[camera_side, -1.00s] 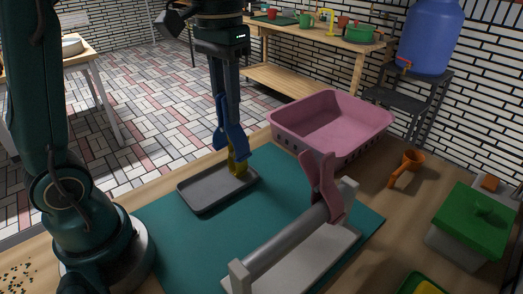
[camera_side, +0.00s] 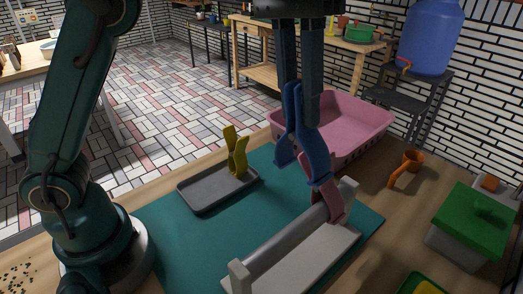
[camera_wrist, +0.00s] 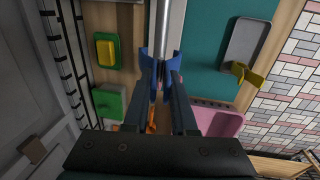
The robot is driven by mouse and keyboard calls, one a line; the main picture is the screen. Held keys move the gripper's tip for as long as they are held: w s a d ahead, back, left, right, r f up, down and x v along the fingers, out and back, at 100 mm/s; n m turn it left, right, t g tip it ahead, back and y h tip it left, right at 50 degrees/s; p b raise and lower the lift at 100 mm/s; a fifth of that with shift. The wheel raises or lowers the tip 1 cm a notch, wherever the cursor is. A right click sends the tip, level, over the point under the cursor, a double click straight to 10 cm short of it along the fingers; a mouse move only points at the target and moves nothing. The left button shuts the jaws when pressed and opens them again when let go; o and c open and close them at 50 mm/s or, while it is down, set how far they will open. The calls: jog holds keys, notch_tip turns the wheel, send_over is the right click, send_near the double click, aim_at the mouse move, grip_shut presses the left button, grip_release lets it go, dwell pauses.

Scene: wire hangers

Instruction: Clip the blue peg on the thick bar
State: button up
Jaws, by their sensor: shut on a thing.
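My gripper (camera_side: 300,108) is shut on the upper arms of the blue peg (camera_side: 318,160) and holds it upright, with its two lower jaws spread apart. The peg hangs above the far part of the thick grey bar (camera_side: 285,243), and its jaws appear above the bar, not around it. In the wrist view the blue peg (camera_wrist: 145,65) shows a jaw on each side of the bar's line (camera_wrist: 168,30). A pink peg (camera_side: 334,208) sits on the bar's far end, partly hidden behind the blue peg.
A yellow peg (camera_side: 237,160) stands in the grey tray (camera_side: 205,197) on the teal mat (camera_side: 185,245). A pink basket (camera_side: 375,130) is behind the bar. An orange scoop (camera_side: 405,168) and a green-lidded box (camera_side: 475,222) stand to the right.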

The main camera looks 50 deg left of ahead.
jog(key=shift+d+f, duration=0.3)
jog(key=shift+f, duration=1.7)
jog(key=shift+d+f, duration=0.25)
jog(key=shift+f, duration=1.8)
jog(key=shift+d+f, duration=0.3)
jog(key=shift+f, duration=1.7)
jog(key=shift+f, duration=0.1)
jog(key=o, duration=1.4)
jog(key=shift+o, duration=0.6)
